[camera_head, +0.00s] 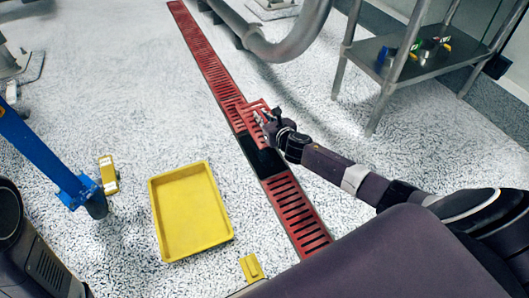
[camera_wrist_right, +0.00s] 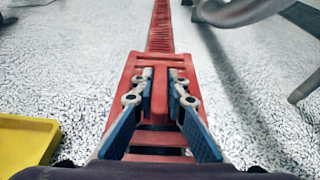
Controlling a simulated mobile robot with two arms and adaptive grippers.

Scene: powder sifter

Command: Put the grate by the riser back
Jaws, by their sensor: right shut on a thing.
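A red slotted grate (camera_head: 249,106) is held in my right gripper (camera_head: 265,119). The gripper's fingers also show in the right wrist view (camera_wrist_right: 160,78), shut on the held grate (camera_wrist_right: 181,60). In the head view the grate is over the red grate line, at the far end of a dark open gap (camera_head: 263,158) in the floor channel. It is slightly turned against the line, and I cannot tell whether it touches the grates below. A thick grey bent pipe (camera_head: 290,45), possibly the riser, stands beyond it. My left gripper is not in view.
Red grates (camera_head: 297,212) lie in the channel on the near side of the gap, others (camera_head: 203,55) on the far side. A yellow tray (camera_head: 188,210) is left of the channel. A blue post (camera_head: 35,150) stands farther left. A metal shelf (camera_head: 420,62) stands at right.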

